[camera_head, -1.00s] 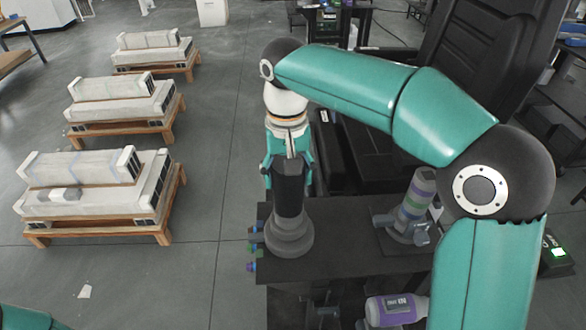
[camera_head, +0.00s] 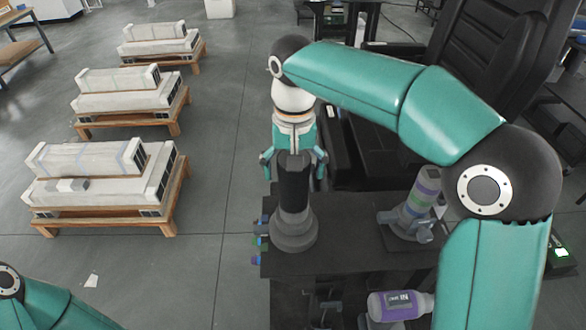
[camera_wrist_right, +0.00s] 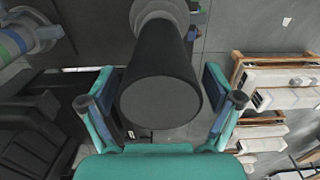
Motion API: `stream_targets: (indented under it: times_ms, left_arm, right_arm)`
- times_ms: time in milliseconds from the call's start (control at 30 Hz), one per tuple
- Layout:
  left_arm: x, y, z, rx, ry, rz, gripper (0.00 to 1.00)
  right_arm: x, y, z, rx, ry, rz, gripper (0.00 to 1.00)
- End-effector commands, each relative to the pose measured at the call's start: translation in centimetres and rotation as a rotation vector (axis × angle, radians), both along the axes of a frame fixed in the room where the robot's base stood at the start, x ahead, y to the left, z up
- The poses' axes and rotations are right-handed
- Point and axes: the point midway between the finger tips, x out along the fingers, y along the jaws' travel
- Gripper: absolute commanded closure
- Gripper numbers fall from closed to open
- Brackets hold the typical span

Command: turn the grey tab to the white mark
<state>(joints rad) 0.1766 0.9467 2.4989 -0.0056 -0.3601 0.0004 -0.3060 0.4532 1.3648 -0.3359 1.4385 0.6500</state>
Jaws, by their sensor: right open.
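A dark column (camera_head: 293,190) with a black upper part and a stepped grey base stands upright on the black table (camera_head: 345,255). My right gripper (camera_head: 293,166) is open at its top, one finger on each side. In the right wrist view, the column's round black end (camera_wrist_right: 161,101) lies between the spread fingers, with visible gaps on both sides. A leaning column with green, purple and blue bands (camera_head: 420,200) stands to the right, on a grey base with small grey protrusions. I cannot tell which part is the grey tab. No white mark is clear. My left gripper is out of view.
A purple-labelled bottle (camera_head: 395,305) lies below the table's near side. Small coloured knobs (camera_head: 258,243) line the table's left edge. Pale beams on wooden pallets (camera_head: 105,215) stand on the floor at left. A black chair (camera_head: 490,75) is behind the table.

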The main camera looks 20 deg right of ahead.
Motion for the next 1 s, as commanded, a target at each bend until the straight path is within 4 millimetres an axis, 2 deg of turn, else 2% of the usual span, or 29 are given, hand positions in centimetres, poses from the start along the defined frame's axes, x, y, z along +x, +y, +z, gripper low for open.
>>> stream_targets:
  times_ms: [267,367,700,1000]
  left_arm:
    - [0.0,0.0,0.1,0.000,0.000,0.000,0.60]
    - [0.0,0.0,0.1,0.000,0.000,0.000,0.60]
    - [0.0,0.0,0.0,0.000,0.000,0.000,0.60]
    - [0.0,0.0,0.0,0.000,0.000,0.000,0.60]
  right_arm:
    - [0.0,0.1,0.8,-0.001,0.000,0.001,0.10]
    - [0.1,0.1,2.0,0.000,-0.002,0.001,0.10]
    - [0.2,0.2,8.2,0.001,-0.003,0.001,0.10]
    - [0.2,0.1,11.3,0.000,-0.001,0.002,0.10]
